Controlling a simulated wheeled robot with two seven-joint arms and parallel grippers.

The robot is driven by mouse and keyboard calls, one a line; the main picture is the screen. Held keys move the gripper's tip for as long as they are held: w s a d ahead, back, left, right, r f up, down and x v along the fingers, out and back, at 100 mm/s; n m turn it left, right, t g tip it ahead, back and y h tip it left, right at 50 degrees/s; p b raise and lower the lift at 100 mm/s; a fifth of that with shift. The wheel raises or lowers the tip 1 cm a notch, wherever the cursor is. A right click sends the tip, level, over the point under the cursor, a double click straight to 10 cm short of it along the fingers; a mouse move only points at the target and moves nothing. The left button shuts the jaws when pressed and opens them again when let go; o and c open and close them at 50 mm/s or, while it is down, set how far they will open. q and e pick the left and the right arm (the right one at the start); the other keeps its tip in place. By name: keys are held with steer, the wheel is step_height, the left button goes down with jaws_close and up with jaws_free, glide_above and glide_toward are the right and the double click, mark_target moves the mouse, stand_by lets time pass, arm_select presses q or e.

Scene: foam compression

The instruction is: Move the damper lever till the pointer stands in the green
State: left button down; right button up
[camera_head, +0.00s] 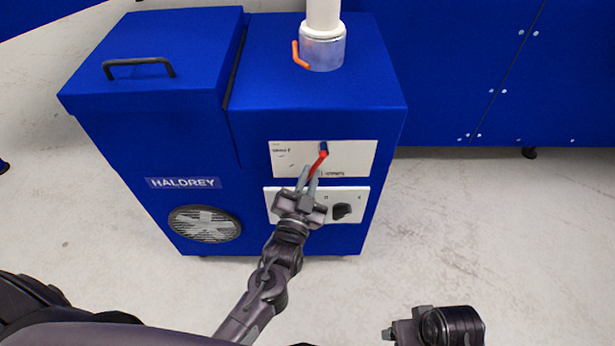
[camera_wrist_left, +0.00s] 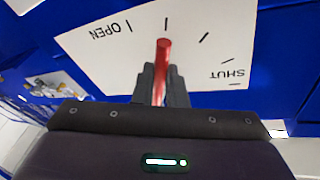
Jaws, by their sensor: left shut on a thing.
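The red damper lever (camera_head: 318,162) slants down and left from a dark blue pivot (camera_head: 323,147) on a white plate (camera_head: 355,157) on the front of the blue machine. My left gripper (camera_head: 308,185) is shut on the lever, reaching up from below. In the left wrist view the red lever (camera_wrist_left: 163,60) shows between the fingers (camera_wrist_left: 160,85). Its visible end lies near the second tick from OPEN on the plate (camera_wrist_left: 100,60); SHUT is at the right. I cannot make out a pointer or green band. My right gripper (camera_head: 388,333) is low at the front, away from the machine; its jaws are unclear.
The lower white panel (camera_head: 355,195) has a black knob (camera_head: 342,211) just right of my left gripper. An orange handle (camera_head: 299,55) sits beside the pipe (camera_head: 323,30) on top. A round vent (camera_head: 205,224) is at lower left. The floor (camera_head: 480,230) at right is clear.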

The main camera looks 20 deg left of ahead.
arm_select(q)
steer(key=c, duration=1.5)
jaws_free()
steer(key=shift+o, duration=0.2)
steer(key=shift+s, duration=0.1)
steer(key=s+f, duration=0.1)
steer(key=s, duration=0.6)
steer(key=shift+s+f+p, duration=0.2)
steer(key=shift+s+p, duration=0.05)
steer(key=shift+p, duration=0.15)
arm_select(e)
steer(key=shift+s+d+r+g, duration=0.15)
steer(key=shift+s+d+g, duration=0.15)
steer(key=shift+d, duration=0.2)
steer(key=shift+a+r, duration=0.1)
